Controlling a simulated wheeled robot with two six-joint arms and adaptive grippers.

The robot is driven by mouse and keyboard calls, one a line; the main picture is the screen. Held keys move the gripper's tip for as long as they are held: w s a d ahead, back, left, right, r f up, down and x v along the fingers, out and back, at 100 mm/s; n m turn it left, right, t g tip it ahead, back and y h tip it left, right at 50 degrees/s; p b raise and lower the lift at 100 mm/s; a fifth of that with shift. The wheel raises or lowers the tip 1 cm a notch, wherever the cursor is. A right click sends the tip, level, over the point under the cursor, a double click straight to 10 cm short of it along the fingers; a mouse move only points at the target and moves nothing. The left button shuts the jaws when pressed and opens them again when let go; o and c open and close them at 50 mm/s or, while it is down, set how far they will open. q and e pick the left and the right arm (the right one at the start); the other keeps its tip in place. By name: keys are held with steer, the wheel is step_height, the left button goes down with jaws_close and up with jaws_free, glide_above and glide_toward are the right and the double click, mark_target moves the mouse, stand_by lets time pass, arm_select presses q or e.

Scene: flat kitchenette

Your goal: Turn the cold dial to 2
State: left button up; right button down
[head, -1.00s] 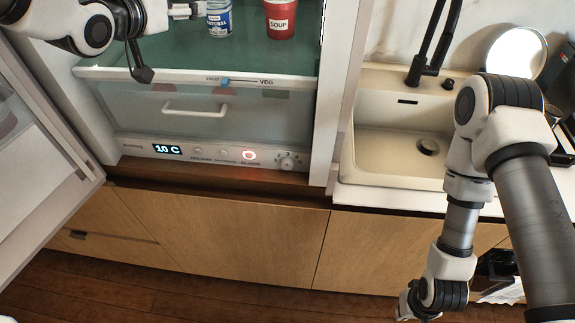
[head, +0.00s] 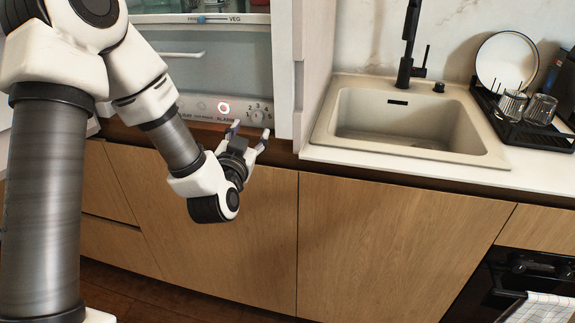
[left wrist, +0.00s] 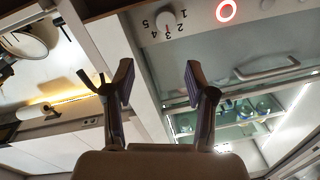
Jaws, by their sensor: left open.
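The cold dial (head: 257,115) is a small pale knob ringed by numbers, at the right end of the fridge's lower control panel (head: 190,107). It also shows at the top of the left wrist view (left wrist: 166,20), where the numbers appear upside down. I cannot tell which number it points to. My left gripper (head: 251,133) is open and empty, just in front of and slightly below the dial in the head view. In the left wrist view its two fingers (left wrist: 158,83) are spread apart, with the dial beyond them and not touched. My right gripper is out of view.
A lit red ring button (head: 224,107) is left of the dial. A drawer with a white handle (left wrist: 267,70) lies above the panel. The fridge's side wall (head: 287,75) stands close right of the dial. The sink (head: 400,128) is further right.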

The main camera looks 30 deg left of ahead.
mark_target(256, 120)
arm_select(q)
steer(key=w+a, duration=0.1)
steer(key=w+a+f, duration=0.1)
steer(key=w, duration=0.1)
steer(key=w+p, duration=0.1)
steer(key=w, duration=0.1)
steer(key=shift+w+a+f, duration=0.2)
steer(key=shift+a+f, duration=0.2)
steer(key=x, duration=0.2)
steer(key=shift+w+a+f, duration=0.25)
steer(key=shift+w, duration=0.05)
steer(key=shift+w+a+f, duration=0.1)
steer(key=shift+w+a, duration=0.05)
jaws_close()
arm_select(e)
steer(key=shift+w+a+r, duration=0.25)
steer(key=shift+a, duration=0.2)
